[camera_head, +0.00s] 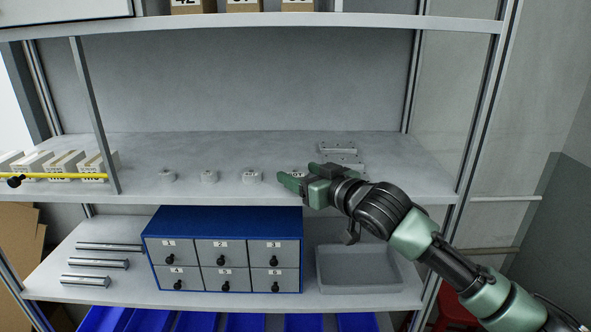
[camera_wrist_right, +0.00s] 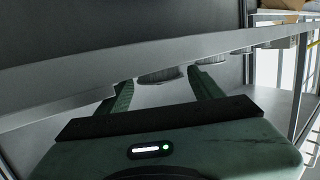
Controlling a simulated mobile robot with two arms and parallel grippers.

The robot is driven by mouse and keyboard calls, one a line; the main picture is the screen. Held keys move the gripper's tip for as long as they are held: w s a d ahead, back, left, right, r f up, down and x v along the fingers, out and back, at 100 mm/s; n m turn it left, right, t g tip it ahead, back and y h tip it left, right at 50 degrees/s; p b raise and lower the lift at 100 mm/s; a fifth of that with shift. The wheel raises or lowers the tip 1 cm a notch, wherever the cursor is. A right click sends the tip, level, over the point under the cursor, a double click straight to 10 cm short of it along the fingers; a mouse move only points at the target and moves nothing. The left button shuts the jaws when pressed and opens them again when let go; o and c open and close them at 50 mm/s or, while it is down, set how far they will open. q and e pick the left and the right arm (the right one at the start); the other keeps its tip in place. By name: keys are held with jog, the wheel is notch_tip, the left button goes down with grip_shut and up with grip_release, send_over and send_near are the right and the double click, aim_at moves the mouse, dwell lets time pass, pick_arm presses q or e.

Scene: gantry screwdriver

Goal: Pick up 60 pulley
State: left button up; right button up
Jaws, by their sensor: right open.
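A row of small light-grey pulleys stands on the middle shelf, including ones at the left (camera_head: 167,176), the middle (camera_head: 208,176) and the right (camera_head: 249,177). Their labels are too small to read surely, so I cannot tell which is the 60. Another pulley (camera_head: 298,173) is partly hidden behind my right gripper (camera_head: 291,181), which is open at the shelf's front edge. In the right wrist view, a round grey pulley (camera_wrist_right: 160,75) shows beyond and between the spread fingers; it is not clamped. My left gripper is out of view.
The middle shelf (camera_head: 230,150) has free room behind the pulleys. Flat metal plates (camera_head: 338,148) lie behind my gripper. A blue drawer cabinet (camera_head: 222,212) and a grey tray (camera_head: 360,288) stand below. White labelled blocks (camera_head: 65,163) and a divider (camera_head: 95,115) are at left.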

jog(key=shift+w+a+f, duration=0.15)
jog(key=shift+w+a, duration=0.25)
jog(key=shift+w, duration=0.1)
jog(key=shift+d, duration=0.15)
jog(key=c, duration=1.3)
jog(key=shift+o, duration=0.2)
